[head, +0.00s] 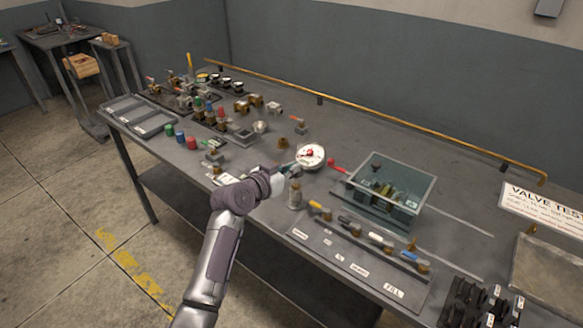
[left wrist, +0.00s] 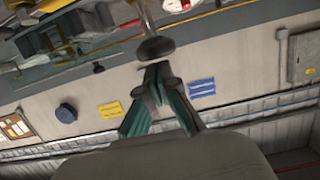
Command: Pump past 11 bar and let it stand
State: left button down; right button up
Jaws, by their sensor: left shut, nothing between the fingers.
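A round white-faced pressure gauge (head: 310,155) with a red mark at its middle stands on the bench; its reading is too small to make out. My left gripper (head: 292,171) is just left of the gauge and partly overlaps it in the head view. The fingers are shut and empty. In the left wrist view the greenish fingertips (left wrist: 155,80) meet just below a dark round knob (left wrist: 155,48) on a metal rod. A red-ended lever (head: 339,167) lies between the gauge and a clear tank (head: 433,190) with brass parts inside. My right gripper is not in view.
A bench panel (head: 340,262) in front of the tank carries several coloured-handled valves. Several valves and fittings crowd the bench's left part, near grey trays (head: 125,108). A brass pipe (head: 400,122) runs along the back edge. A "VALVE TE…" sign (head: 545,208) stands at the right.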

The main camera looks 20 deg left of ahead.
pick_arm(q)
jog(key=shift+f, duration=0.15)
notch_tip(320, 180, down, 4)
jog(key=b, duration=0.3)
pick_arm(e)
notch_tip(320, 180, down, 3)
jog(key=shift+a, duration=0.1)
pick_arm(q)
jog(key=shift+d, duration=0.1)
notch_tip(320, 180, up, 5)
jog(key=p, duration=0.4)
jog(key=b+v, duration=0.2)
jog(key=v, duration=0.8)
jog(key=shift+f, duration=0.2)
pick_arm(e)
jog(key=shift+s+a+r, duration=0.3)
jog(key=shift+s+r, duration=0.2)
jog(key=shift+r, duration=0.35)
